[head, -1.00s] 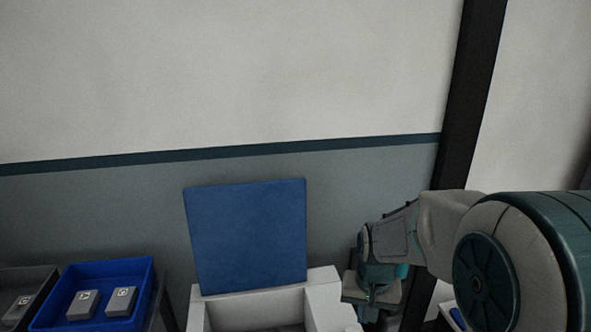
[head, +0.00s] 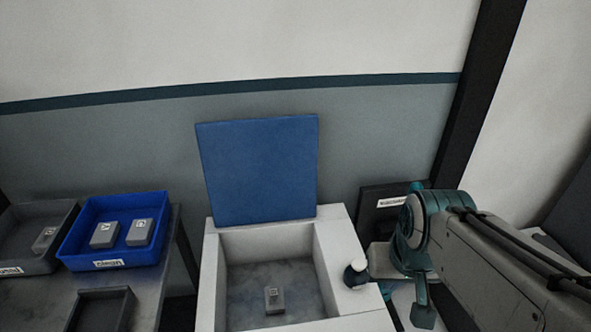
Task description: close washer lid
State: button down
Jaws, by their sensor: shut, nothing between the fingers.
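The washer (head: 341,246) is a white open-topped box in the lower middle of the head view. Its blue square lid (head: 259,170) stands upright at the back edge, so the washer is open. A small grey labelled block (head: 274,300) sits on the grey floor inside the basin. My gripper (head: 377,258) is at the washer's right side, beside the right rim and clear of the lid. It is shut and empty; its fingertips are small and partly hard to make out.
A round white and dark knob (head: 356,274) is at the washer's right rim, close to my gripper. On the left, a table holds a blue bin (head: 113,262) with two grey blocks, a grey bin (head: 12,271) with one block, and a dark tray (head: 101,294). A wall stands behind the lid.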

aim_at(260, 170)
jog(key=k, duration=1.2)
jog(key=u, duration=0.7)
jog(key=i, duration=1.3)
jog(key=z, duration=0.3)
